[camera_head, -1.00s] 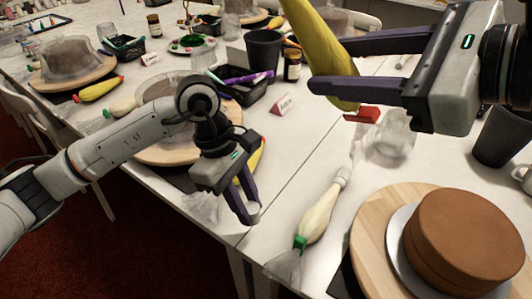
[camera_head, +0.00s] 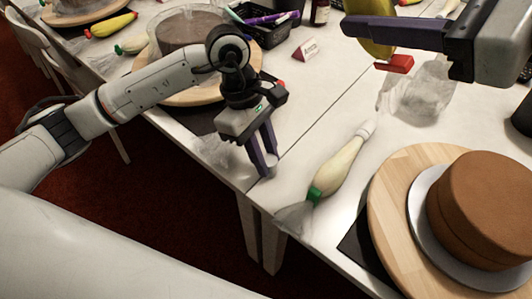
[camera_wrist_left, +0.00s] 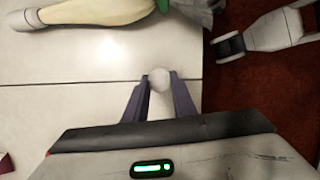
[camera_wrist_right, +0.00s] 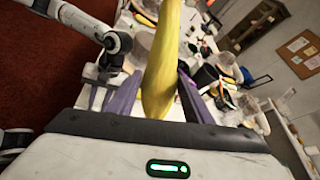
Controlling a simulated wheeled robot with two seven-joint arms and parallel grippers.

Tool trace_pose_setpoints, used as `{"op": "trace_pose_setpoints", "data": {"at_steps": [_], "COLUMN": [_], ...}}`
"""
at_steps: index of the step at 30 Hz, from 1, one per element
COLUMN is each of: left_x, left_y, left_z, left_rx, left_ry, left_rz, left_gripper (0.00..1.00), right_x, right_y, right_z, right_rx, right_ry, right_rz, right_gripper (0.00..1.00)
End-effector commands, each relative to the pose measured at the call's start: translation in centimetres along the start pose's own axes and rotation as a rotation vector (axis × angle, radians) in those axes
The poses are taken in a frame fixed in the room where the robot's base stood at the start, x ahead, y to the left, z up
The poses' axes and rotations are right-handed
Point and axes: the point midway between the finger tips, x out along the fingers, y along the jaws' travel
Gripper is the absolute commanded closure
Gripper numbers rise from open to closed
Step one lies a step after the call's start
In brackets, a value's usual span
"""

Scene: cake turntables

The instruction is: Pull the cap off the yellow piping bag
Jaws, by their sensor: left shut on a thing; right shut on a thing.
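The yellow piping bag (camera_head: 380,45) hangs at the top of the head view, partly cut off, with a red collar (camera_head: 393,64) and a clear tail (camera_head: 418,92) below. My right gripper (camera_head: 372,22) is shut on the bag; in the right wrist view the yellow bag (camera_wrist_right: 163,70) stands between its fingers. My left gripper (camera_head: 264,164) is well to the left of and apart from the bag. It is shut on a small round white piece, seemingly the cap (camera_wrist_left: 159,80), between its fingertips. The yellow bag's nozzle end is not visible in the head view.
A cream piping bag (camera_head: 340,170) with a green collar lies on the white table (camera_head: 310,120), near my left gripper. A brown cake (camera_head: 490,205) stands on a wooden turntable (camera_head: 390,200) at the right. A name card (camera_head: 305,49) and a black tray (camera_head: 268,32) are behind.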

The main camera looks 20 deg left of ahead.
Motion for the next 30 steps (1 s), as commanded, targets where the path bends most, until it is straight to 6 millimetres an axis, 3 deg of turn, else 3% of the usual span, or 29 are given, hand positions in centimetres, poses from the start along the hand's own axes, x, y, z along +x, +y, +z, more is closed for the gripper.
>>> {"op": "trace_pose_setpoints", "data": {"at_steps": [23, 24, 27, 30], "left_x": [0.61, 0.52, 0.51, 0.51], "left_y": [0.00, 0.00, 0.00, 0.00], "left_z": [-0.21, -0.17, -0.17, -0.16], "left_rx": [0.000, 0.000, 0.000, 0.000], "left_ry": [0.000, 0.000, 0.000, 0.000], "left_rz": [0.000, 0.000, 0.000, 0.000], "left_gripper": [0.98, 0.70, 0.54, 0.54], "right_x": [0.22, 0.18, 0.18, 0.18], "right_y": [0.24, 0.19, 0.19, 0.19], "right_z": [-0.50, -0.41, -0.40, -0.40], "right_rx": [-0.001, -0.001, -0.001, -0.001], "right_ry": [-0.003, -0.003, -0.003, -0.003], "right_rz": [-0.002, -0.002, -0.002, -0.002], "right_gripper": [0.61, 0.61, 0.61, 0.61]}}
